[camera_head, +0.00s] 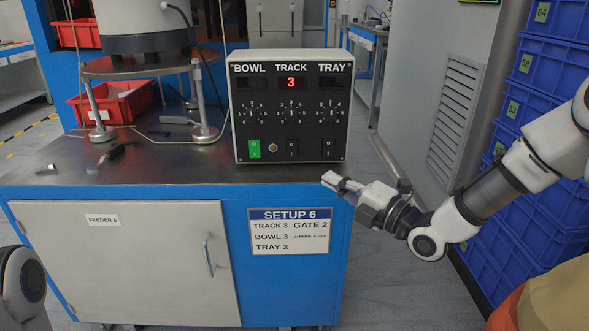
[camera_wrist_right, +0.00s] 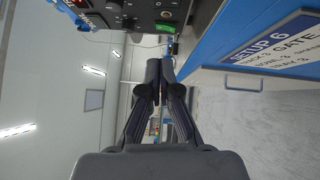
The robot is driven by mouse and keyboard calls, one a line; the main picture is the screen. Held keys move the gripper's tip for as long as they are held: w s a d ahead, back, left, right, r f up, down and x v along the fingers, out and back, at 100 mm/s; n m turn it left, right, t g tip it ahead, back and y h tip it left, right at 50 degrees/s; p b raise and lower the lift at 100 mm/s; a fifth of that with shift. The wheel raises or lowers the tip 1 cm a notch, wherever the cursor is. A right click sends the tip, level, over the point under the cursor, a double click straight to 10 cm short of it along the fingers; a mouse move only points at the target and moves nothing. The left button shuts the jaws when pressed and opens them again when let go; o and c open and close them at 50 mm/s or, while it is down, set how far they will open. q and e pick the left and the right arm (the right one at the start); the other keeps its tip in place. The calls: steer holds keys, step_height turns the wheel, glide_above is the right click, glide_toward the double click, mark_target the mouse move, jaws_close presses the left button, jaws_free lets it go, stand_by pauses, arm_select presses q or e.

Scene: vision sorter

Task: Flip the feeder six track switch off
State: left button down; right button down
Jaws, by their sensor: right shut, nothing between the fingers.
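The control box (camera_head: 240,125) stands on the bench of feeder 6, with BOWL, TRACK and TRAY columns. Its TRACK display (camera_head: 291,83) is lit with a red 3; the other two displays are dark. The track switch (camera_head: 291,149) is a black rocker low on the panel, right of a small round button (camera_head: 272,148). Which way the rocker is tipped is too small to tell. My right gripper (camera_head: 328,179) is shut and empty, in front of the bench edge, below and right of the switch, apart from the box. The right wrist view shows its closed fingers (camera_wrist_right: 160,66) and part of the box (camera_wrist_right: 135,14). My left gripper is out of view.
The bowl switch (camera_head: 254,149) is green; the tray switch (camera_head: 328,148) is black. A SETUP 6 label (camera_head: 290,243) is on the bench front. A bowl feeder stand (camera_head: 140,68), red bin (camera_head: 115,106) and loose tools (camera_head: 115,152) are left. Blue crates (camera_head: 545,110) stand right.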

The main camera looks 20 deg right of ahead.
steer(key=shift+w, duration=0.1)
steer(key=b, duration=0.3)
glide_toward(291, 149)
steer(key=w+a, duration=0.2)
steer(key=w+a+r, duration=0.1)
steer(key=w+a, duration=0.1)
steer(key=w, duration=0.1)
steer(key=shift+a+r, duration=0.15)
steer(key=shift+a, duration=0.05)
steer(key=shift+w+d+r, duration=0.1)
steer(key=shift+w+r, duration=0.05)
steer(key=shift+w, duration=0.15)
